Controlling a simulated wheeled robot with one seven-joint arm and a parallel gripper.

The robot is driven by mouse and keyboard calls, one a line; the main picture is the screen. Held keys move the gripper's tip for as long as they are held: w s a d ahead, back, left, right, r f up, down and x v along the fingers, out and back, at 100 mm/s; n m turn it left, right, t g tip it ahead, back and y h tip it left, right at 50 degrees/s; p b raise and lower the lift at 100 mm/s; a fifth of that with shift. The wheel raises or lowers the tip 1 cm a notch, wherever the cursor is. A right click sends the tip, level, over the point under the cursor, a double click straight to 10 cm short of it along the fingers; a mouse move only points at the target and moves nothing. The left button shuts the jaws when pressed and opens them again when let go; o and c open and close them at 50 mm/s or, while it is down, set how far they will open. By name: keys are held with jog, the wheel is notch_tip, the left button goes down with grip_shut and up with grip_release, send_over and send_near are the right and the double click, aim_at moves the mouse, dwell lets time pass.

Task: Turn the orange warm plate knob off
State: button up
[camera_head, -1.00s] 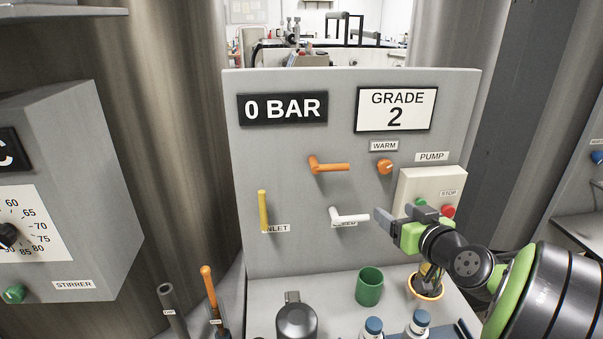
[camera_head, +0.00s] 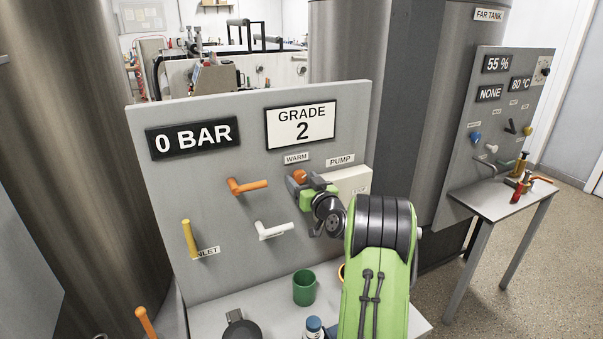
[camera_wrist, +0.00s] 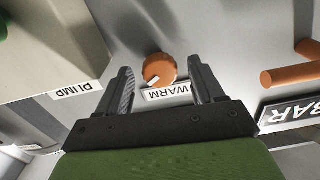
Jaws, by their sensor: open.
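The orange warm knob (camera_head: 299,176) is on the grey upright panel, under the WARM label (camera_head: 296,158). In the wrist view the round orange knob (camera_wrist: 160,69) shows with a pale mark on its lower left rim, and the WARM label (camera_wrist: 168,92) appears upside down. My gripper (camera_head: 304,182) is open in front of the panel at the knob. In the wrist view its two fingers (camera_wrist: 160,86) stand apart to either side of the knob, with clear gaps. I cannot tell how deep the fingertips reach around it.
The cream pump box (camera_head: 350,186) is just right of my gripper, partly hidden. An orange lever (camera_head: 250,186), a white lever (camera_head: 275,231) and a yellow lever (camera_head: 190,239) stick out from the panel. A green cup (camera_head: 304,288) stands on the ledge below.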

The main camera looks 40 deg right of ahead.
jog(key=shift+w+d, duration=0.15)
jog(key=shift+w, duration=0.4)
jog(key=c, duration=1.1)
jog(key=shift+o, duration=0.2)
jog(key=shift+f, duration=0.1)
